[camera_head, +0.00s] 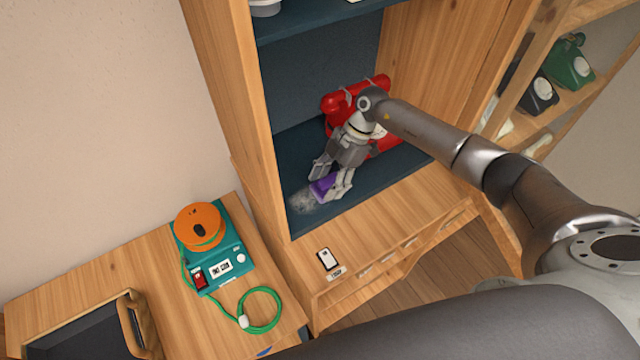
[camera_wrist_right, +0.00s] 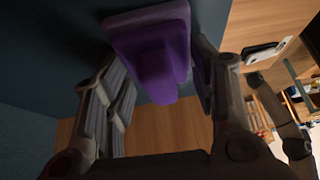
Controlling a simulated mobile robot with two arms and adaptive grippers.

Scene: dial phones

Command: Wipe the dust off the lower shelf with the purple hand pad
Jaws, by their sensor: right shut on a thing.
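The purple hand pad (camera_head: 323,186) is held between the fingers of my right gripper (camera_head: 331,182), low over the front left part of the lower shelf (camera_head: 375,190). The pad also shows in the right wrist view (camera_wrist_right: 158,62), between the two fingers. Its underside is hidden, so I cannot tell whether it touches the shelf. A pale grey patch of dust (camera_head: 303,200) lies on the dark shelf just left of the pad. My left gripper is not in view.
A red dial phone (camera_head: 342,100) stands on the shelf behind my right gripper, partly hidden. The cabinet's left side panel (camera_head: 240,110) is close to the dust. A small white device (camera_head: 327,259) lies on the ledge below. An orange-and-teal device (camera_head: 215,262) sits on the left table.

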